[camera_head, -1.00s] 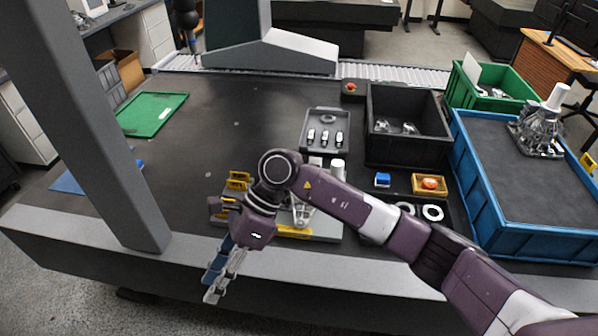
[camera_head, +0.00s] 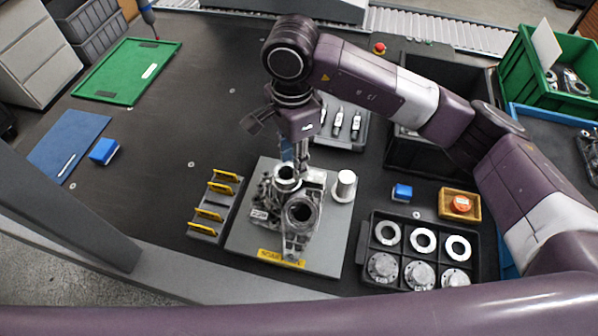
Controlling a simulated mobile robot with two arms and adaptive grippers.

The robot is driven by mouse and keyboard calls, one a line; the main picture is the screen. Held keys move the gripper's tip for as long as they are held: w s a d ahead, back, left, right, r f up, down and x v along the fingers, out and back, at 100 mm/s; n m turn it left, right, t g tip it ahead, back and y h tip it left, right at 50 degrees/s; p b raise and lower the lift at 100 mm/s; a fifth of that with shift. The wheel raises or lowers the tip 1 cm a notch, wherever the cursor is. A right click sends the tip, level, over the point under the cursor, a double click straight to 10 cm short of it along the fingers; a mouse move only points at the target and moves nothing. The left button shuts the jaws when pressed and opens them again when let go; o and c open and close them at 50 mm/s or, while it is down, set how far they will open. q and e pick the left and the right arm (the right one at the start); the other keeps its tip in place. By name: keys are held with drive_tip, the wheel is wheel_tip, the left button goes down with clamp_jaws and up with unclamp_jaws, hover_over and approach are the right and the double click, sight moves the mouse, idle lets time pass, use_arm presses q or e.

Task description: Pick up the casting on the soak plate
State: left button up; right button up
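The casting (camera_head: 318,207) is a grey metal part with round openings. It lies on the soak plate (camera_head: 336,238), a light grey plate with a yellow label at its front edge. My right gripper (camera_head: 295,160) points down at the far end of the casting, with its tips close to the round boss there. Its two fingers look apart, with a narrow gap between them. I cannot tell whether they touch the casting. My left gripper is not in view.
A white cylinder (camera_head: 345,185) stands on the plate's right side. A rack with yellow bars (camera_head: 216,205) is just left. A black tray of rings and discs (camera_head: 368,240) is at right. A blue block (camera_head: 402,192) and an orange box (camera_head: 460,205) sit behind it.

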sight(292, 180)
drive_tip(key=shift+d+f+p, duration=0.15)
drive_tip(key=shift+f+p, duration=0.25)
drive_tip(key=shift+f, duration=0.8)
drive_tip(key=shift+a+f+p, duration=0.2)
drive_tip(key=shift+f+p, duration=0.35)
drive_tip(key=shift+a+f+p, duration=0.15)
drive_tip(key=shift+f+p, duration=0.35)
drive_tip(key=shift+f, duration=0.05)
drive_tip(key=shift+w+f, duration=0.2)
drive_tip(key=shift+f, duration=1.25)
clamp_jaws()
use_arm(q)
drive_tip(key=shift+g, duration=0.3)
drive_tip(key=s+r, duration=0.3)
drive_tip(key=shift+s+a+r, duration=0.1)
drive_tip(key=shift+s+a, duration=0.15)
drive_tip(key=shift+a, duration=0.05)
use_arm(e)
drive_tip(key=shift+w+r, duration=0.2)
drive_tip(key=shift+r, duration=0.05)
